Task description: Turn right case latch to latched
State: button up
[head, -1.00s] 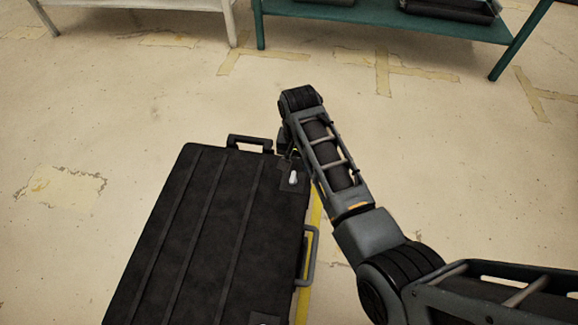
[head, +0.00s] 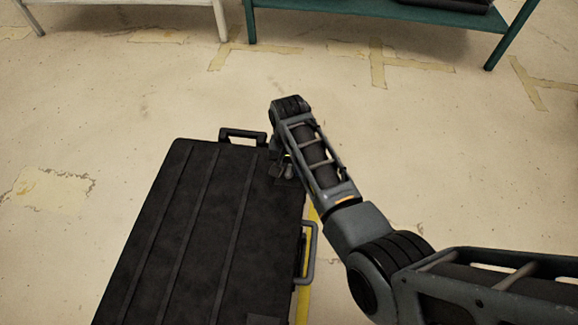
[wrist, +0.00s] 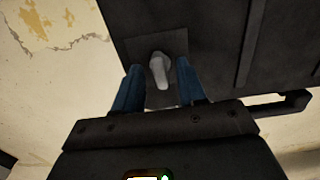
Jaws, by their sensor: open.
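The black case (head: 190,230) lies flat on the floor. Its light grey latch (wrist: 159,72) sits on a dark square plate (wrist: 175,42) near the corner of the lid. In the head view the latch is mostly hidden by my gripper (head: 283,167), which is over that far right corner. In the wrist view my gripper (wrist: 159,65) is open, with one blue finger on each side of the latch. Small gaps show between the latch and the fingers. I cannot tell how deep the fingertips reach.
A carry handle (head: 243,134) stands at the case's far end, and another handle (head: 309,255) is on its right side. Yellow tape (head: 303,305) runs along the right side. A white table (head: 222,18) and a green table (head: 250,22) stand at the back. Floor around is clear.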

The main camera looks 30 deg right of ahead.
jog(key=shift+c, duration=0.2)
grip_shut()
jog(key=shift+r, duration=0.1)
jog(key=n+p, duration=0.3)
jog(key=shift+r+p, duration=0.1)
jog(key=shift+p, duration=0.2)
jog(key=n+p, duration=0.2)
jog(key=n, duration=0.3)
jog(key=shift+p, duration=0.3)
jog(key=n+p, duration=0.1)
jog(key=n, duration=0.3)
jog(key=shift+n, duration=0.3)
jog(key=n+p, duration=0.1)
jog(key=n, duration=0.4)
jog(key=shift+f+n, duration=0.2)
jog(key=shift+n, duration=0.1)
